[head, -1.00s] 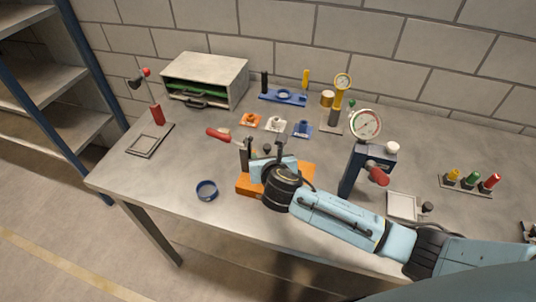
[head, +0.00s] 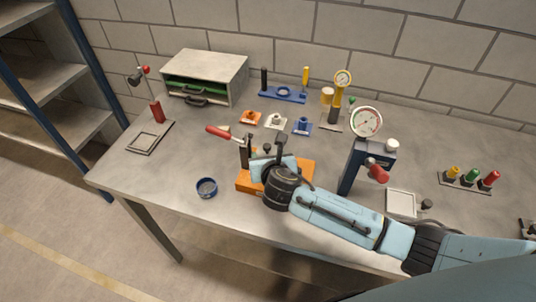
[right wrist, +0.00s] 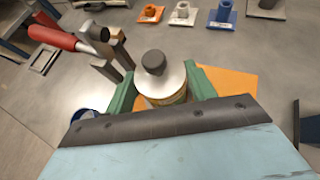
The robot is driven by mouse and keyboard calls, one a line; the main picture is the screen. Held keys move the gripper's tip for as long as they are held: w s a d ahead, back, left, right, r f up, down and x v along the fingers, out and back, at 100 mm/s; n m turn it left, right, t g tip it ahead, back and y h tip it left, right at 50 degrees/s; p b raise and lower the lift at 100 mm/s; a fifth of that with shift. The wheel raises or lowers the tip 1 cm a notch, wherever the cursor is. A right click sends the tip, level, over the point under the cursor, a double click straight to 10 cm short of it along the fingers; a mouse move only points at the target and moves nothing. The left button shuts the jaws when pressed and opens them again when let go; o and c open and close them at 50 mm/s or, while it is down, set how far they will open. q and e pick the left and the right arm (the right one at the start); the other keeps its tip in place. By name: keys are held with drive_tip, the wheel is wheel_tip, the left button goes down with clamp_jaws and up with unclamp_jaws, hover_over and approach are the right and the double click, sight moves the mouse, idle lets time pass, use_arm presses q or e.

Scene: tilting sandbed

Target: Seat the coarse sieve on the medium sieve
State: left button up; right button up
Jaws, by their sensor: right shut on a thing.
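I cannot pick out the coarse or the medium sieve with certainty. A round dark-blue cup (head: 207,188) stands near the table's front edge, left of my right gripper. Its edge also shows in the right wrist view (right wrist: 85,113). In the right wrist view a pale-topped, yellowish-sided cylinder with a dark knob (right wrist: 155,63) sits between two green pieces (right wrist: 201,84). I cannot tell whether those belong to the fixture. My left gripper is not in view.
A red-handled lever (head: 218,131) rises left of the gripper. A dial press (head: 368,155) stands close to its right. Small orange (head: 250,118), white (head: 275,121) and blue (head: 302,126) pieces lie behind. A drawer cabinet (head: 206,72) is at the back. The left front table is mostly clear.

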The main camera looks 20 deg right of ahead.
drive_tip(key=o, duration=1.1)
drive_tip(key=shift+c, duration=0.2)
drive_tip(key=shift+s+a, duration=0.1)
drive_tip(key=shift+s, duration=0.05)
drive_tip(key=shift+s+r, duration=0.2)
drive_tip(key=shift+s, duration=0.05)
drive_tip(key=v, duration=1.2)
drive_tip(key=shift+s+p, duration=0.2)
drive_tip(key=shift+p, duration=0.25)
drive_tip(key=shift+r, duration=0.1)
